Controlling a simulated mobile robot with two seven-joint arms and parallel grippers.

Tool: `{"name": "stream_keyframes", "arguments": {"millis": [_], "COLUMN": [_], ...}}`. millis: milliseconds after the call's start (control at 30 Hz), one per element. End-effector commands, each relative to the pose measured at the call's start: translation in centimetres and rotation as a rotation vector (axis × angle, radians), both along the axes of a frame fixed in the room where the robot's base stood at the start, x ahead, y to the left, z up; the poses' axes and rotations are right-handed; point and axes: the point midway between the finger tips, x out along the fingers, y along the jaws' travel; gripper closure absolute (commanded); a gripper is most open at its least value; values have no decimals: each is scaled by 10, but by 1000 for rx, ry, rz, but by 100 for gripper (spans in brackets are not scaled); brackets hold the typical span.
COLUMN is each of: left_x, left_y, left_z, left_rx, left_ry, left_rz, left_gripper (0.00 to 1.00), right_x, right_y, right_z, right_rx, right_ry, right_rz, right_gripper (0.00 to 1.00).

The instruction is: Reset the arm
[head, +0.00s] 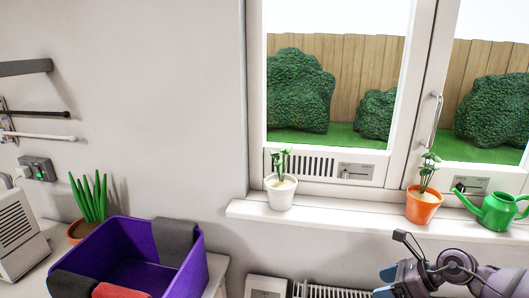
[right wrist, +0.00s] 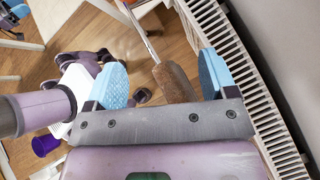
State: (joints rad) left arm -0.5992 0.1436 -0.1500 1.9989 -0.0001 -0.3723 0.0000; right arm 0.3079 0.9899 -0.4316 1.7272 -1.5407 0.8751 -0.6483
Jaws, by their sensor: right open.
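My right gripper (right wrist: 160,78) shows in the right wrist view with its two light-blue finger pads wide apart. Nothing is clamped between the pads. A brown, rounded object (right wrist: 177,82) with a thin grey rod shows in the gap between them; I cannot tell what it is or how far below it lies. In the head view part of my right arm (head: 455,272) is at the lower right, below the windowsill, with blue parts at its left end. My left gripper is not in view.
A white radiator (right wrist: 235,70) runs close beside the right gripper. The windowsill (head: 330,222) holds a white pot (head: 281,196), an orange pot (head: 421,209) and a green watering can (head: 497,212). A purple bin (head: 185,275) with dark and red cloths stands lower left. Wooden floor lies below.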

Motion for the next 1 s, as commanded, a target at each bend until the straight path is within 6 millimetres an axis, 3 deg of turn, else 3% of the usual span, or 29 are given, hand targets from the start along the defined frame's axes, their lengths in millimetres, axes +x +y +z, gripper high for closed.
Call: {"name": "stream_keyframes", "arguments": {"millis": [100, 200, 333, 433, 567, 667, 800, 933, 967, 1000], "left_x": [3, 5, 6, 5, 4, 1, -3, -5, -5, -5], "left_y": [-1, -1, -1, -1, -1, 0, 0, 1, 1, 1], "left_z": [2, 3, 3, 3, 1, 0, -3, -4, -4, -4], "left_rx": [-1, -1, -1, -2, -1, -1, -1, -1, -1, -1], "left_ry": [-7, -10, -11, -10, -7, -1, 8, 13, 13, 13], "left_rz": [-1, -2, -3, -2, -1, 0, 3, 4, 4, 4], "left_gripper": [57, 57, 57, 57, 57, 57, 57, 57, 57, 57], "right_x": [15, 20, 22, 19, 7, -13, -59, -111, -123, -139], "right_y": [33, 49, 56, 52, 40, 31, 24, 27, 28, 30], "right_z": [36, 55, 67, 63, 39, 7, -50, -95, -103, -113], "right_rx": [330, 613, 973, 1237, 1559, 1786, 2056, 2222, -2195, -2134], "right_ry": [26, 102, 250, 395, 617, 808, 1085, 1283, -1282, -1263], "right_rz": [-181, -339, -558, -741, -1002, -1223, -1545, -1783, 1777, 1743], "right_gripper": [22, 22, 22, 22, 22, 22, 22, 22, 22, 22]}}
